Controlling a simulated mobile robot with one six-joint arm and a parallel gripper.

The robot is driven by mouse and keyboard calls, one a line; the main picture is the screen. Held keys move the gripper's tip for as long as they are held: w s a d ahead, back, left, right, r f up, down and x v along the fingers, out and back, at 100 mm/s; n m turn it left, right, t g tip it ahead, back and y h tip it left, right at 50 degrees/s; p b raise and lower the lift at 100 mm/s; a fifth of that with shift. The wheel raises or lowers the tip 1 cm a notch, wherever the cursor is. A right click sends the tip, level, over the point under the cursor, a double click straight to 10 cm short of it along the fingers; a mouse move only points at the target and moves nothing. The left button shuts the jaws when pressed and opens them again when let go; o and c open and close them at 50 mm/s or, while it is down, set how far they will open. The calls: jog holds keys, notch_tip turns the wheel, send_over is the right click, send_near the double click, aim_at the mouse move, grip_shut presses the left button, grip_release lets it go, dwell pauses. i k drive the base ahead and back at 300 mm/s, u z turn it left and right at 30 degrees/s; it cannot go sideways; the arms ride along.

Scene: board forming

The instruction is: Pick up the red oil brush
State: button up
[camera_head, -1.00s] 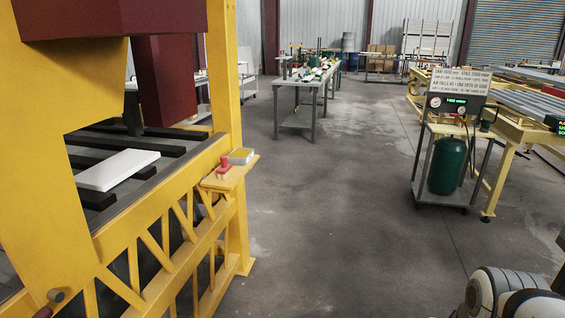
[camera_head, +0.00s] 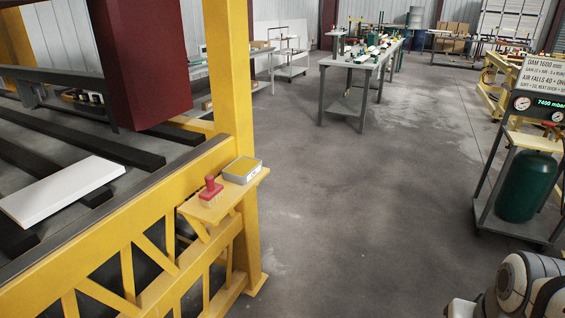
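The red oil brush (camera_head: 210,189) stands on a small yellow shelf (camera_head: 226,202) fixed to the outer side of the yellow press frame. It has a red handle on top and paler bristles below. A grey box with a yellow top (camera_head: 242,170) sits just behind it to the right on the same shelf. Only part of my arm, white and dark, shows at the lower right. My gripper's fingers are not in view.
The yellow frame (camera_head: 240,100) with a dark red block (camera_head: 140,60) fills the left. A white board (camera_head: 62,190) lies on dark bars. A cart with a green tank (camera_head: 526,186) stands right. A grey worktable (camera_head: 345,62) stands at the back. The floor between is clear.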

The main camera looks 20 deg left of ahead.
aim_at(214, 192)
jog(key=u, duration=0.55)
jog(key=i, duration=1.2)
jog(key=u, duration=1.3)
jog(key=i, duration=0.7)
jog(key=u, duration=0.35)
jog(key=k, duration=0.9)
jog(key=u, duration=0.2)
jog(key=i, duration=0.9)
jog(key=z, duration=0.1)
